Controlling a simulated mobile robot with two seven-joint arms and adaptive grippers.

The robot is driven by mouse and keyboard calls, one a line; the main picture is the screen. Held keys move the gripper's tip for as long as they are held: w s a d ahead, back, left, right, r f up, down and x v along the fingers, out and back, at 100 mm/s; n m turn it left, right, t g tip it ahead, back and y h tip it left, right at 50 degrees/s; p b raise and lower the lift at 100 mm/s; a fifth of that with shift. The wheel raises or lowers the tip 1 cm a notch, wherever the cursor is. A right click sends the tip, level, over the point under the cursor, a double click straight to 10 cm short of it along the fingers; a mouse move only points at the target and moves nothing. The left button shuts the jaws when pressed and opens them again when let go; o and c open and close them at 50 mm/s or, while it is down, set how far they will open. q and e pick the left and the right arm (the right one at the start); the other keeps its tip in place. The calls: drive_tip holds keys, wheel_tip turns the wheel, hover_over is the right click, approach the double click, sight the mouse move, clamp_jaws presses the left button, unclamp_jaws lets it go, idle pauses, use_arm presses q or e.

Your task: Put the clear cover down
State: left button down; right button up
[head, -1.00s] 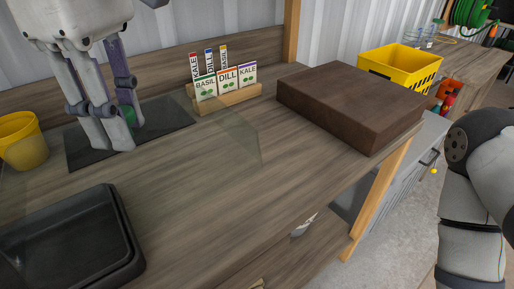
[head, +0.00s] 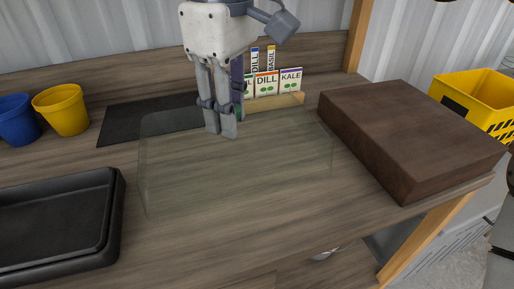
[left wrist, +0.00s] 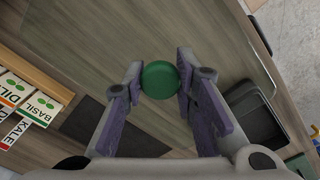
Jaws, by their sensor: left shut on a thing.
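The clear cover (head: 235,170) is a see-through, box-like lid over the bare wood of the bench, in the middle of the head view. Its green knob (left wrist: 160,80) is between the fingers of my left gripper in the left wrist view. My left gripper (head: 228,132) is shut on this knob, and its fingers mostly hide the knob in the head view. I cannot tell whether the cover's lower rim touches the bench. A black tray (head: 115,225) lies at the front left, apart from the cover in the head view. My right gripper is out of view.
A dark mat (head: 125,125) and seed packets in a wooden holder (head: 290,100) are behind the cover. A brown block (head: 400,130) stands to its right. Yellow (head: 62,110) and blue (head: 15,120) pots stand at left. Bare bench lies in front of the cover.

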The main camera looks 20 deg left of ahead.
sight(253, 115)
use_arm(q)
drive_tip(key=w+f, duration=0.1)
drive_tip(key=w+d+f, duration=0.1)
drive_tip(key=f, duration=0.1)
drive_tip(key=w+d+f, duration=0.1)
drive_tip(key=f, duration=0.1)
drive_tip(key=shift+w+d+f, duration=0.1)
drive_tip(key=shift+w+f, duration=0.05)
drive_tip(key=shift+w, duration=0.25)
drive_tip(key=shift+w+d+f, duration=0.1)
drive_tip(key=shift+w+f, duration=0.05)
drive_tip(key=shift+f, duration=0.75)
drive_tip(key=shift+w+d+f, duration=0.1)
drive_tip(key=shift+f, duration=0.8)
drive_tip(key=shift+f, duration=0.1)
drive_tip(key=c, duration=1.3)
unclamp_jaws()
drive_tip(key=shift+f, duration=0.1)
wheel_tip(253, 115, up, 12)
drive_tip(key=shift+r, duration=0.2)
